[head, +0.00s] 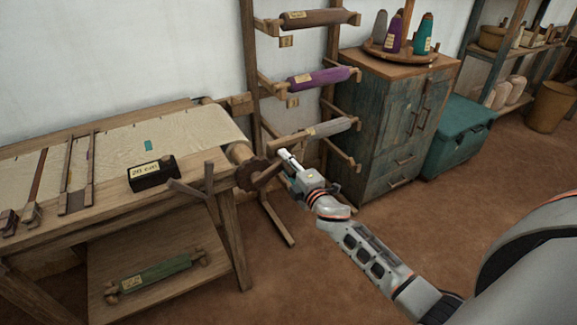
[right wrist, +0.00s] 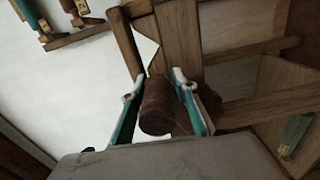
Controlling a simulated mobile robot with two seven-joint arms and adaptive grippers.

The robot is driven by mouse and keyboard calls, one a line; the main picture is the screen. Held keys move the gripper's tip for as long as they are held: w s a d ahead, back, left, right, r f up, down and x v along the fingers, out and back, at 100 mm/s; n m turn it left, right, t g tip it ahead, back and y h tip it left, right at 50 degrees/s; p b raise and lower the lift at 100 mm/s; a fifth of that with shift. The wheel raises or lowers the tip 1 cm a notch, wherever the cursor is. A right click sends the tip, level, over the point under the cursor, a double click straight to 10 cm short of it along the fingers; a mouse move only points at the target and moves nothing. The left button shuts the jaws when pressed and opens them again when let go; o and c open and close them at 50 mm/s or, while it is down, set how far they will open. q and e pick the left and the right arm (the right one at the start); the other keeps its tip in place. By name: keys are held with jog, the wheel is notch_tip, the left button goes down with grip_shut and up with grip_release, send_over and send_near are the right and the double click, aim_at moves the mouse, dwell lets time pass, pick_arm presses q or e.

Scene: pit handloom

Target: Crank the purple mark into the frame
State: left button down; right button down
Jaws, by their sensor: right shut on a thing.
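The loom's cloth (head: 120,137) is pale and stretches to a wooden roller (head: 240,152) at its right end. A wooden crank (head: 258,172) with a dark hub sits on that end. My right gripper (head: 285,156) is at the crank, shut on its handle. In the right wrist view the round brown crank handle (right wrist: 156,104) lies between the two fingers (right wrist: 155,88). A small teal mark (head: 148,145) shows on the cloth. Two parallel wooden bars (head: 77,175) cross the cloth further left. I cannot make out a purple mark clearly. My left gripper is not in view.
A black block labelled 20 cm (head: 152,174) stands on the loom's front beam. A forked wooden post (head: 208,185) is just left of the crank. A rack with spindles (head: 318,80) and a cabinet (head: 390,120) stand behind my right arm. The floor in front is open.

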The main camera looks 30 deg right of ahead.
aim_at(274, 147)
jog(key=r+n, duration=0.1)
jog(key=r+p, duration=0.1)
jog(key=shift+w+a+r+n, duration=0.1)
jog(key=shift+a+r+n, duration=0.25)
jog(key=shift+a+n, duration=0.05)
jog(key=shift+a+r+n+p, duration=0.5)
jog(key=shift+a+r+n, duration=0.15)
jog(key=shift+n, duration=0.45)
jog(key=shift+a+r+n+p, duration=0.3)
jog(key=shift+a+r+n, duration=0.05)
jog(key=shift+n, duration=0.35)
jog(key=shift+a, duration=0.3)
jog(key=c, duration=1.7)
grip_release()
jog(key=shift+f, duration=0.1)
jog(key=shift+f, duration=0.1)
